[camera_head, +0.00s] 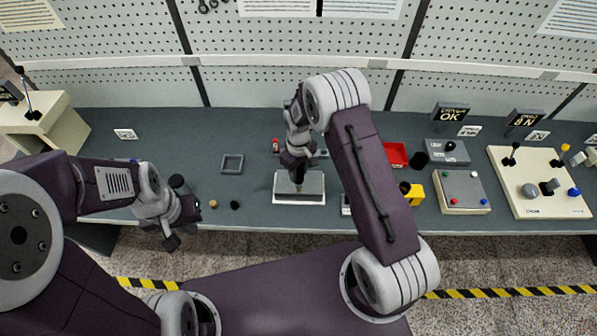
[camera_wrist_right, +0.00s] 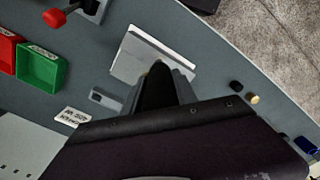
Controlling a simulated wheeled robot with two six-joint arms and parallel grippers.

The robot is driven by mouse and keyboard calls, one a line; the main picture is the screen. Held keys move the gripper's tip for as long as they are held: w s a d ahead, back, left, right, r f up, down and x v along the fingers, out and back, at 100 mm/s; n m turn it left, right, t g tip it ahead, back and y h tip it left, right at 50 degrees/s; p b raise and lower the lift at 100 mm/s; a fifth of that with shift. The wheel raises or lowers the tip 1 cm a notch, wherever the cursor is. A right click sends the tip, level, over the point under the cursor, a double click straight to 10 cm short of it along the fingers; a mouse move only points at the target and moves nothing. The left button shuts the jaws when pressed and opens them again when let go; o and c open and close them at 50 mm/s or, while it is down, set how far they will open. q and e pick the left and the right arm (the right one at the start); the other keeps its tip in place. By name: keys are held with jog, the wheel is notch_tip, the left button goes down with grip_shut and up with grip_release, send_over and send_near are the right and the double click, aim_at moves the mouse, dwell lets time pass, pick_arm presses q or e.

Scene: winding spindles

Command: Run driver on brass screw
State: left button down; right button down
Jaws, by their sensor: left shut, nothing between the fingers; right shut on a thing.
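My right gripper (camera_head: 297,174) is over the grey block on a white base (camera_head: 300,197) at the table's front middle. It is shut on a small, mostly hidden object, which I cannot clearly identify as the driver. The right wrist view shows the dark fingers (camera_wrist_right: 157,78) in front of the same block (camera_wrist_right: 145,58). A small brass-coloured round piece (camera_head: 213,204) stands on the table left of the block, also visible in the right wrist view (camera_wrist_right: 253,99). I cannot tell whether it is the brass screw. My left gripper (camera_head: 176,240) is shut and empty at the front left edge.
A black round piece (camera_head: 235,205) stands beside the brass-coloured one. An empty square grey tray (camera_head: 232,164) lies behind them. To the right are a red bin (camera_head: 395,154), a yellow holder (camera_head: 416,194), a button box (camera_head: 461,191) and a cream lever panel (camera_head: 540,184).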

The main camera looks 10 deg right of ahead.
notch_tip(320, 180, up, 6)
jog(key=p, duration=0.3)
jog(key=shift+p, duration=0.4)
